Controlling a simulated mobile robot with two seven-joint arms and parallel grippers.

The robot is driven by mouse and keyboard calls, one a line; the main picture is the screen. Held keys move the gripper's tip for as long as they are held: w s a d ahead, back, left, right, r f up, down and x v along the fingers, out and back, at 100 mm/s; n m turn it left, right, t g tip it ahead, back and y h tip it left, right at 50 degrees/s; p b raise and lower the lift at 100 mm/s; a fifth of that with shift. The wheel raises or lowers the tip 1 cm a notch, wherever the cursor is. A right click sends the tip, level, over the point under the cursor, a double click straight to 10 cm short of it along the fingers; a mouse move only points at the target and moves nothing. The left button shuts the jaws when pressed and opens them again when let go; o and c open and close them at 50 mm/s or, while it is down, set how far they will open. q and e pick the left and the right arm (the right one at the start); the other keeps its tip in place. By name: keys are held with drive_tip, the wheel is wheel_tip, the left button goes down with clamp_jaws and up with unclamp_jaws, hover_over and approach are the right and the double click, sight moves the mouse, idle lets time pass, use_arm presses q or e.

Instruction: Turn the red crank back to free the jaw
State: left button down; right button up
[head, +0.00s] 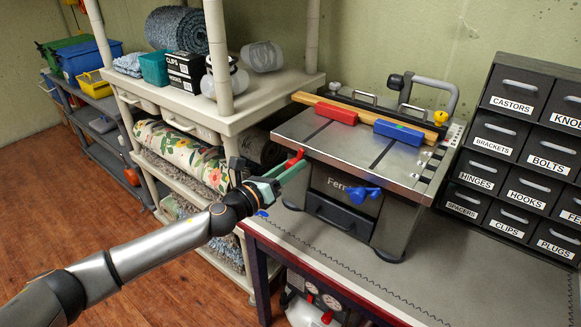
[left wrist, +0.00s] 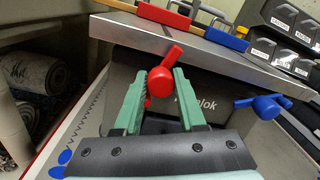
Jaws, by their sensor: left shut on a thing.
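The red crank (head: 294,158) is on the left part of the front of the grey metal bench machine (head: 352,150). My left gripper (head: 282,172), with green fingers, reaches it from the front left and is shut on it. In the left wrist view the crank's red hub (left wrist: 161,82) sits between the two fingertips (left wrist: 158,88), its handle pointing up and right. A red block (head: 336,114) and a blue block (head: 398,131) sit along a wooden bar on the machine's top; which part is the jaw I cannot tell. My right gripper is not in view.
A blue crank (head: 360,193) is on the machine's front, right of the red one. Labelled drawers (head: 510,150) stand to the right. A loaded shelf (head: 250,112) stands behind my left arm. The bench top (head: 420,278) is clear in front.

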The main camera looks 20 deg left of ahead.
use_arm(q)
drive_tip(key=shift+d+f+n, duration=0.1)
drive_tip(key=shift+n, duration=0.2)
drive_tip(key=n, duration=0.4)
drive_tip(key=shift+n, duration=0.4)
drive_tip(key=n+p, duration=0.1)
drive_tip(key=n, duration=0.2)
drive_tip(key=shift+n, duration=0.4)
drive_tip(key=n+p, duration=0.1)
drive_tip(key=n, duration=0.1)
drive_tip(key=shift+n, duration=0.4)
drive_tip(key=n+p, duration=0.1)
drive_tip(key=n, duration=0.3)
drive_tip(key=shift+n+t+p, duration=0.3)
drive_tip(key=shift+t+p, duration=0.05)
drive_tip(key=shift+t, duration=0.05)
drive_tip(key=n+y+p, duration=0.1)
drive_tip(key=n+p, duration=0.1)
drive_tip(key=n, duration=0.3)
drive_tip(key=shift+n, duration=0.3)
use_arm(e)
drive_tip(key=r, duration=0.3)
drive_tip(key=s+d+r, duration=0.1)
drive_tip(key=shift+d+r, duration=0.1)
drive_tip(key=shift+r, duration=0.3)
